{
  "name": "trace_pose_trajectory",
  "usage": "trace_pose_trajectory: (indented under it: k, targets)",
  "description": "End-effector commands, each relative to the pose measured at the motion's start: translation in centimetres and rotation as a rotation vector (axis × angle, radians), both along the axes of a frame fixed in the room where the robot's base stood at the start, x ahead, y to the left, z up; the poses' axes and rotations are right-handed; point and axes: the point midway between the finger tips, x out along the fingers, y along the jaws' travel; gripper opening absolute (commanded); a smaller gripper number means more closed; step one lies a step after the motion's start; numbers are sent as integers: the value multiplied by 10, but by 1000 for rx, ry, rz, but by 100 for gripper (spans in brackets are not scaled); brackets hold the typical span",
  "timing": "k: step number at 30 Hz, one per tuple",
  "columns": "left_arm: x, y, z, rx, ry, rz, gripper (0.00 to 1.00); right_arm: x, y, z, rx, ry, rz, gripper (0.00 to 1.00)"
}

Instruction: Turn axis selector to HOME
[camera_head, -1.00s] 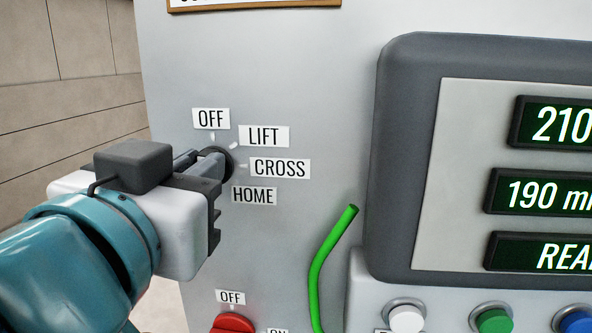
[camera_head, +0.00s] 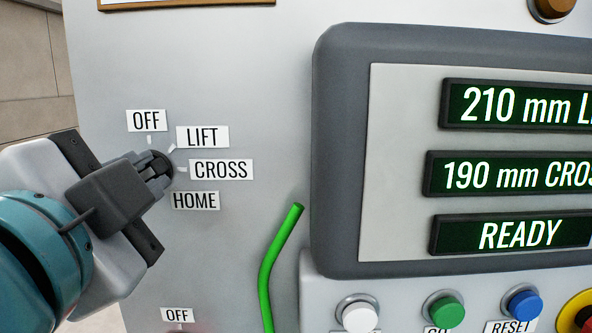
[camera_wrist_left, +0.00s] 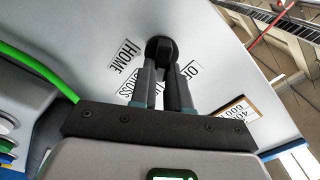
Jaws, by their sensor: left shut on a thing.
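The axis selector (camera_head: 161,164) is a dark round knob on the grey panel, with labels OFF, LIFT, CROSS (camera_head: 221,169) and HOME (camera_head: 195,201) around its top and right side. My left gripper (camera_head: 154,172) is shut on the selector's grip and hides much of it, so its pointer direction is not clear. In the left wrist view the black knob (camera_wrist_left: 158,47) sits between the fingertips, and the gripper body looks rolled against the labels. My right gripper is not in view.
A dark-framed display (camera_head: 340,150) reads 210 mm, 190 mm CROSS and READY. A green bent tube (camera_head: 271,265) stands out below right of the selector. White (camera_head: 358,314), green (camera_head: 446,311) and blue (camera_head: 524,304) buttons line the lower right.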

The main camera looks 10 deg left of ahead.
Motion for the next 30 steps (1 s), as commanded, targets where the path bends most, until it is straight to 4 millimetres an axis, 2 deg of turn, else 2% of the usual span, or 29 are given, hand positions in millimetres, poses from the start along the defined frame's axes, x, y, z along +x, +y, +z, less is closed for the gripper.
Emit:
trace_pose_trajectory:
  k: [14, 30]
  targets:
    - [0, -1, -3, 440, 104, 3, 0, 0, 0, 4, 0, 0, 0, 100]
    - [0, 1, -7, 931, 222, 4, 0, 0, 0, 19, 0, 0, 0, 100]
